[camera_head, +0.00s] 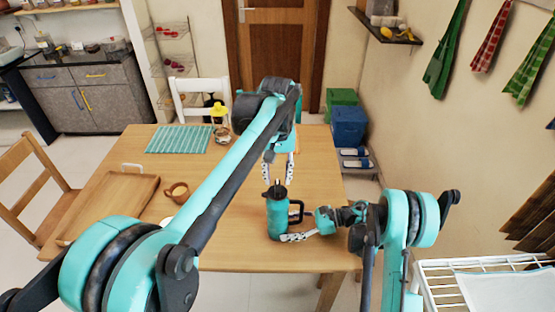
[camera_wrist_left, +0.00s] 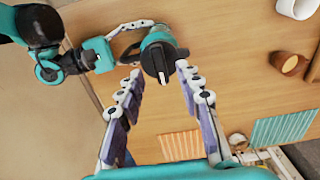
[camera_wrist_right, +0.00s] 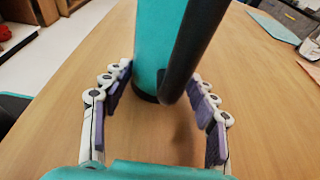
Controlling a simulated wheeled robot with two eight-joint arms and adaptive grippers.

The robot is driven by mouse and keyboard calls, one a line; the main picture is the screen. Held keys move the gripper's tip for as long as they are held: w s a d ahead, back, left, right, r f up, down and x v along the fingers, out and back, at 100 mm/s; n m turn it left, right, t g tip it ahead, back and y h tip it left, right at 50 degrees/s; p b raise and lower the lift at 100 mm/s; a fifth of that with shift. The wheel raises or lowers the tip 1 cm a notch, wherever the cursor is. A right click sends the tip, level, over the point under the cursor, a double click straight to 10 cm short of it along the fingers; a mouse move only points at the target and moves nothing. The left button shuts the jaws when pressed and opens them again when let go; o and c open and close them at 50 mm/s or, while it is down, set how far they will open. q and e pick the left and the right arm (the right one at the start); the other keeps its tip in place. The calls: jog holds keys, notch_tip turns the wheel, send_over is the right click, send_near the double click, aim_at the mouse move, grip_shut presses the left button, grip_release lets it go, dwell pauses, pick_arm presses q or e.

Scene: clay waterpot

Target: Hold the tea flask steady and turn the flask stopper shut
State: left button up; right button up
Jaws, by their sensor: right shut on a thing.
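The teal tea flask (camera_head: 277,217) stands upright near the table's front edge. Its dark handle (camera_head: 297,212) faces right in the head view. The dark flask stopper (camera_wrist_left: 159,57) sits on top of the flask. My left gripper (camera_head: 277,181) points down from above, its open fingers on either side of the stopper with gaps visible in the left wrist view. My right gripper (camera_head: 288,227) comes in low from the right and is shut on the flask body, which also shows between its fingers in the right wrist view (camera_wrist_right: 158,40). The far finger is partly hidden in the head view.
A wooden tray (camera_head: 110,205), a brown cup (camera_head: 177,190), a striped teal mat (camera_head: 178,139) and a jar with a yellow top (camera_head: 221,125) are on the table (camera_head: 235,240). A white chair (camera_head: 200,98) stands behind it.

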aim_at(278, 186)
pick_arm(q)
notch_tip(278, 186, up, 9)
jog(key=shift+f, duration=0.2)
pick_arm(e)
jog(key=o, duration=0.9)
jog(key=shift+o, duration=0.2)
